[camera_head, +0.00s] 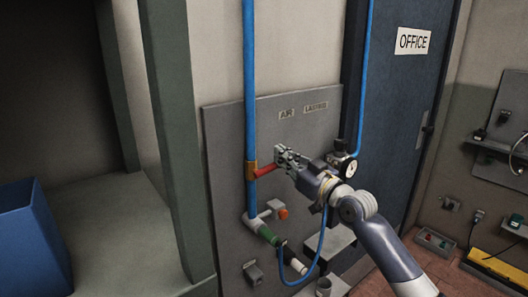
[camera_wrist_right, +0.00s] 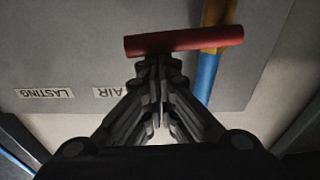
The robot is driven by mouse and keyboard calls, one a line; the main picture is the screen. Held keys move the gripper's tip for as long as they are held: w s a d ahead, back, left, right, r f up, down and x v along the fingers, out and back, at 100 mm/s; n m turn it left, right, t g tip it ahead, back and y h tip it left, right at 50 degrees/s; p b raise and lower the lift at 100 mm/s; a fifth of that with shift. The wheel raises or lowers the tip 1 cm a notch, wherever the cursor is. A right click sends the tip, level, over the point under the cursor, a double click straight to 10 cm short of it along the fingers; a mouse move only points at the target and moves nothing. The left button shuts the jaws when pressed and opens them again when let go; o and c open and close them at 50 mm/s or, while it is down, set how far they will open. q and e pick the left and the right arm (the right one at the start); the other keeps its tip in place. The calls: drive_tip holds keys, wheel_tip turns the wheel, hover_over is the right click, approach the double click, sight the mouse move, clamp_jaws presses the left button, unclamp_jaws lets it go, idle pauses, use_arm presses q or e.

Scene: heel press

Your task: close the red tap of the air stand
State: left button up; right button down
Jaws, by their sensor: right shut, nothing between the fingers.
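The red tap handle (camera_head: 265,172) sticks out to the right from a brass valve (camera_head: 251,171) on the vertical blue pipe (camera_head: 250,100). It lies roughly crosswise to the pipe. My right gripper (camera_head: 281,157) is shut and empty at the handle's free end. In the right wrist view the red handle (camera_wrist_right: 184,40) spans above the shut fingertips (camera_wrist_right: 158,60), with the brass valve (camera_wrist_right: 220,14) behind its right part. The fingertips look very close to the handle; I cannot tell if they touch. My left gripper is not in view.
The grey panel (camera_head: 228,140) carries AIR and LASTING labels. A pressure gauge (camera_head: 349,168) stands just right of my right wrist. Below are a green-sleeved fitting (camera_head: 268,236) and a looping blue hose (camera_head: 321,245). A green-grey post (camera_head: 176,120) and blue bin (camera_head: 30,240) are left.

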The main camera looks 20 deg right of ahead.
drive_tip(key=shift+d+f+m, duration=0.15)
drive_tip(key=shift+f+m, duration=0.15)
drive_tip(key=shift+m, duration=0.3)
idle(0.3)
wheel_tip(320, 180, up, 4)
drive_tip(key=p, duration=0.4)
drive_tip(key=b+v, duration=0.4)
drive_tip(key=v, duration=0.5)
drive_tip(key=shift+f+b, duration=0.15)
drive_tip(key=shift+b, duration=0.25)
